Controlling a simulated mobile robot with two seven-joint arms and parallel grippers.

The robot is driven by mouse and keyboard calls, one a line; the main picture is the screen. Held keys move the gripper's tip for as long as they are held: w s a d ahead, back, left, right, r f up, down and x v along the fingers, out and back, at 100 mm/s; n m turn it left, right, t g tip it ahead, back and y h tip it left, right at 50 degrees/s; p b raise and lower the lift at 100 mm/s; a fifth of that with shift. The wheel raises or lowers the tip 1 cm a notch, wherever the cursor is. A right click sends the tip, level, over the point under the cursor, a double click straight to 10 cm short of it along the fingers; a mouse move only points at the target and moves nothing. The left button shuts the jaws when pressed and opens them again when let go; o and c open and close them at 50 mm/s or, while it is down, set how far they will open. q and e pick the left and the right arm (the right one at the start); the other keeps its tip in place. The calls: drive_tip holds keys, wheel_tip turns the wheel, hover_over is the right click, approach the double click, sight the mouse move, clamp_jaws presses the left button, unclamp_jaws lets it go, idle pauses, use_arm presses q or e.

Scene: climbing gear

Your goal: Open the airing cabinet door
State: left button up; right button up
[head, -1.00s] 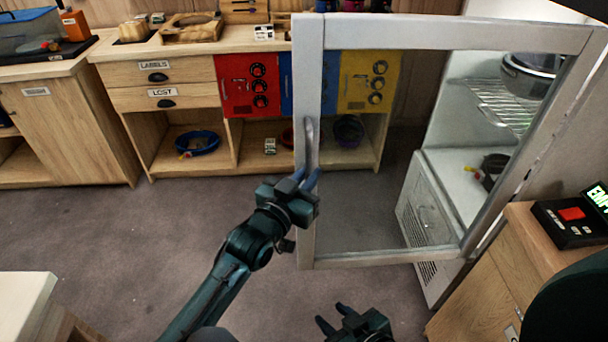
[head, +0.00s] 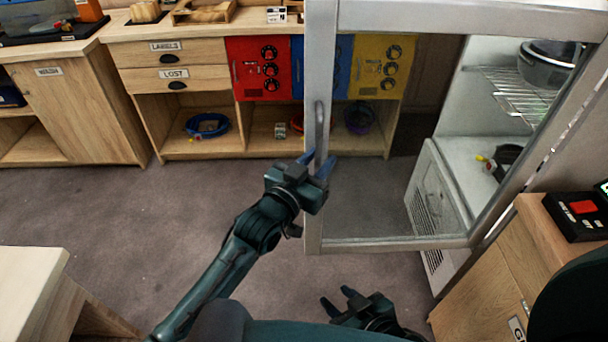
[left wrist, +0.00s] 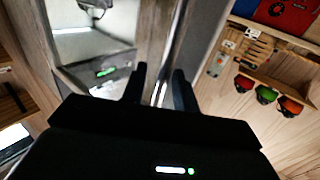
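The airing cabinet (head: 452,185) is the white unit at the right in the head view, with wire shelves inside. Its grey-framed glass door (head: 400,243) stands wide open toward me. The upright bar handle (head: 319,125) is on the door's left stile. My left gripper (head: 316,163) is at the handle's lower end, its fingers spread to either side. In the left wrist view the handle (left wrist: 160,92) runs between the two fingers with gaps visible. My right gripper (head: 339,299) is low in the head view, open and empty, apart from the door.
A wooden counter (head: 190,52) with drawers and red, blue and yellow panels stands behind. A wooden cabinet (head: 490,285) with a red-button box (head: 582,208) is at the right. A pale table (head: 30,290) is lower left. Grey floor between is clear.

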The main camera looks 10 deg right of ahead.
use_arm(q)
drive_tip(key=v, duration=1.2)
drive_tip(key=shift+s+a+b, duration=0.2)
drive_tip(key=shift+a+b, duration=0.05)
drive_tip(key=shift+b, duration=0.1)
